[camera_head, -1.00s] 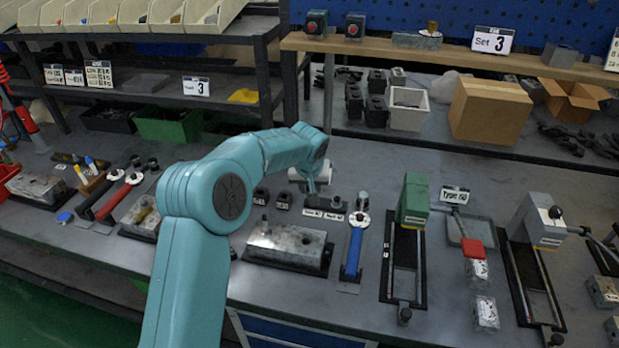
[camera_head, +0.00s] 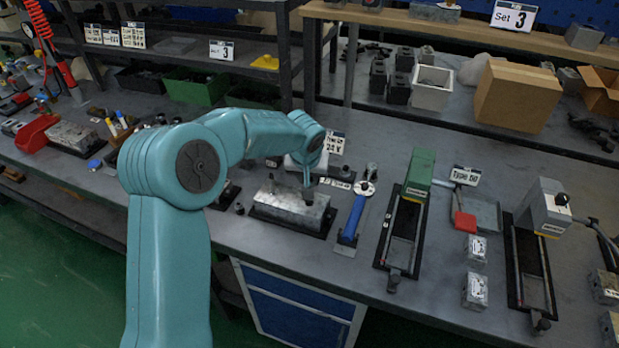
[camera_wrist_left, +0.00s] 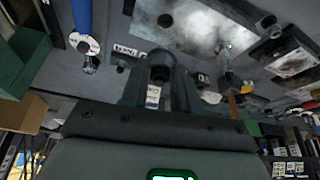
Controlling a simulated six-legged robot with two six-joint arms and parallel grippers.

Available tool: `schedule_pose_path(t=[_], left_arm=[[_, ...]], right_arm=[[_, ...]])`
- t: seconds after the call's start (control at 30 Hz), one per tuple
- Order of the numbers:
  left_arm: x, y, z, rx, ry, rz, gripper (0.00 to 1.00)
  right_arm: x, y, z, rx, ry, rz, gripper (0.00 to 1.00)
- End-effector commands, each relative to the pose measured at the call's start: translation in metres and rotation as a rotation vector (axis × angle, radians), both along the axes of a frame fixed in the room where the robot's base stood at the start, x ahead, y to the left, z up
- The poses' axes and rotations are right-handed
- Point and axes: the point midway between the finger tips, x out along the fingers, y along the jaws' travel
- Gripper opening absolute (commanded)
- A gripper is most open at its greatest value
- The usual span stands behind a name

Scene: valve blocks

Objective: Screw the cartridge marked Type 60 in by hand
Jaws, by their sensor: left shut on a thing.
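My left gripper (camera_head: 308,186) is shut on a small dark cartridge (camera_head: 308,196). The cartridge also shows between the fingers in the left wrist view (camera_wrist_left: 160,66). In the head view it overlaps the right end of the grey metal valve block (camera_head: 285,206), which sits on a black base. I cannot tell whether it touches the block. In the left wrist view the block (camera_wrist_left: 200,28) lies beyond the fingers, with a dark round port (camera_wrist_left: 165,20) near its edge. The cartridge's marking is not readable. My right gripper is not in view.
A blue-handled tool (camera_head: 353,217) lies right of the block. A green-headed fixture (camera_head: 419,172) and a grey-headed one (camera_head: 543,207) stand further right. A label card (camera_head: 465,176) stands between them. A small tag (camera_head: 335,183) lies behind the block.

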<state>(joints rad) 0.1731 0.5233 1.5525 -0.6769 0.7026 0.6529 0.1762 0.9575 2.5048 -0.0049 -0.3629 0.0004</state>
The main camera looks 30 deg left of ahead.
Motion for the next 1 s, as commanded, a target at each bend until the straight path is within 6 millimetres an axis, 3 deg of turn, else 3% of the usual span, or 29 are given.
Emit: schedule_pose_path(t=[0.4, 0.8, 1.0], left_arm=[[0.001, 0.003, 0.000, 0.000, 0.000, -0.032, 0.03], [0.001, 0.002, -0.042, 0.000, 0.001, -0.038, 0.03], [0.001, 0.002, -0.049, 0.000, 0.001, -0.038, 0.03]], right_arm=[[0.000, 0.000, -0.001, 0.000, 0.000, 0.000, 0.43], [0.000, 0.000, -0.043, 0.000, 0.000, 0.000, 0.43], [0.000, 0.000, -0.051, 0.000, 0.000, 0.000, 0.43]])
